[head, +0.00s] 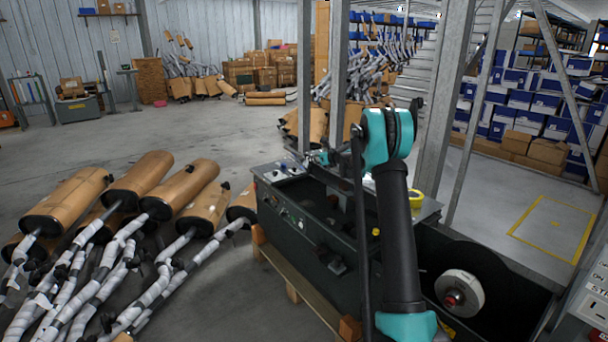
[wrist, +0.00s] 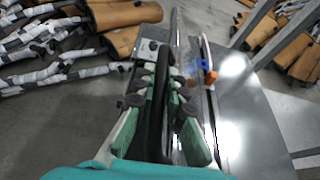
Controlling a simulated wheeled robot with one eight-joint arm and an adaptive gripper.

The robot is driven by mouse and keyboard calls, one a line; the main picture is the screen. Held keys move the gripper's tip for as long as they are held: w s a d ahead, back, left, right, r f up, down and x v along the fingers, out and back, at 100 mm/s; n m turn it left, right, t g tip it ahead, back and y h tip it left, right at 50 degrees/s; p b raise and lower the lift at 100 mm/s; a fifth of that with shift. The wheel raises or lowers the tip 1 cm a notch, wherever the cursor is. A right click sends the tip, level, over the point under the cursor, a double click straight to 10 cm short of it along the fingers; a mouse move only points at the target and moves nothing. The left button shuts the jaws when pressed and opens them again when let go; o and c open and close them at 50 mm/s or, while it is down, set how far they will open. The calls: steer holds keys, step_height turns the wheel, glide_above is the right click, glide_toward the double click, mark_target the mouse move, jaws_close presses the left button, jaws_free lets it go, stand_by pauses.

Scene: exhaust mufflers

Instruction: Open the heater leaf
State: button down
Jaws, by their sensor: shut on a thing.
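In the wrist view my gripper (wrist: 165,85) has its green-and-grey fingers closed on either side of a narrow black part, apparently the heater leaf (wrist: 156,112), seen nearly edge-on. My arm hides the fingertips in the head view. How far the leaf stands open cannot be told.
Wrapped mufflers (head: 180,200) lie on the floor left of the bench. Metal posts (head: 450,80) stand close behind my arm. A white wheel (head: 460,293) sits in the black housing at right. A yellow tape roll (head: 416,198) lies on the bench.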

steer(key=w+d+r+m+g+y, duration=0.1)
steer(key=w+d+r+m, duration=0.1)
steer(key=w+d+r, duration=0.2)
steer(key=d, duration=0.2)
steer(key=shift+w+d+r+y, duration=0.2)
steer(key=shift+w+d+y, duration=0.05)
steer(key=shift+d+y, duration=0.1)
steer(key=c, duration=1.6)
jaws_free()
steer(key=shift+o, duration=0.2)
steer(key=v, duration=1.2)
steer(key=shift+s, duration=0.1)
